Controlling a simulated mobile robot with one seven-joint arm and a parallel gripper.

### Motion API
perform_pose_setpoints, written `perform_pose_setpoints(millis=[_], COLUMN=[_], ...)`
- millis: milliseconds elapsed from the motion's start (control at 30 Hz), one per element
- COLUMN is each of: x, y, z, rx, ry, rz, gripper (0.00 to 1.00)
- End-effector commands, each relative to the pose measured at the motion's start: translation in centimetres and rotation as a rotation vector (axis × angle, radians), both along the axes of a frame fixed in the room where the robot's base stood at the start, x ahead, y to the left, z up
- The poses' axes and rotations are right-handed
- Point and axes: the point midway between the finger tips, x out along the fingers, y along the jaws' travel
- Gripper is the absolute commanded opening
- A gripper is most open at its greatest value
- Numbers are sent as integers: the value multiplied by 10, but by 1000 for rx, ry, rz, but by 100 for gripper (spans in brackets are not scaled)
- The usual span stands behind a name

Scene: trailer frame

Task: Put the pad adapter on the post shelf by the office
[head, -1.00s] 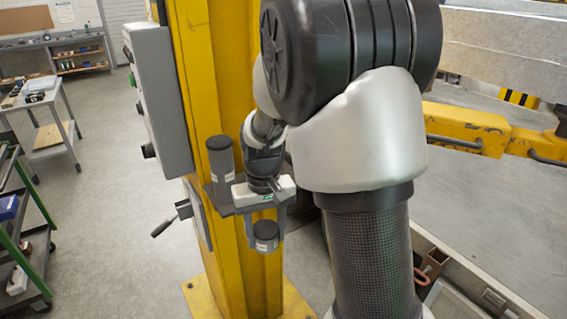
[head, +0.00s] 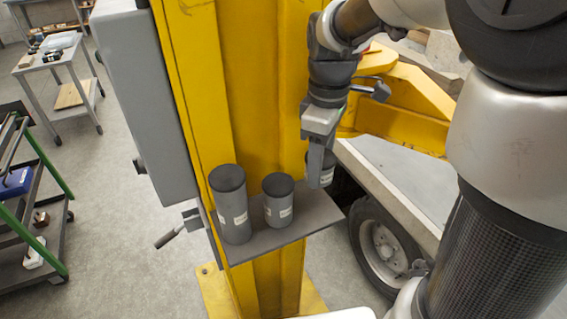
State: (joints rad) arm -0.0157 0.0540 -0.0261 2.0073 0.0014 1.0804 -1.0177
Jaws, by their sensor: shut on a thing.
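My gripper (head: 319,170) is at the right end of the small grey shelf (head: 290,236) on the yellow post, pointing down. It is shut on a dark grey cylindrical adapter (head: 327,165), which is mostly hidden by the fingers. A tall dark grey open-topped cylinder (head: 233,205) stands upright on the left of the shelf. A shorter one with a pale label (head: 279,203) stands to its right. I cannot tell from the pictures which of these is the pad adapter. No office shows that I can identify.
The yellow post (head: 252,90) carries a grey box (head: 143,90) and a lever (head: 177,232). A trailer deck (head: 392,180) and wheel (head: 385,250) are to the right. A green-framed cart (head: 52,235) and a table (head: 50,58) stand left. Shelf space right of the shorter cylinder is narrow.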

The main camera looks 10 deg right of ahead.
Motion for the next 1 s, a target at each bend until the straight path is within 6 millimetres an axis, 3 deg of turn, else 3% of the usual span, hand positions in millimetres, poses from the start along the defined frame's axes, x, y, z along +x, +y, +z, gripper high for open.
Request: perform_pose_setpoints(millis=[500,1000], x=[0,1], y=[0,0], z=[-70,-81], rx=[0,0], ry=[2,-1], rz=[-4,-5], gripper=[10,10])
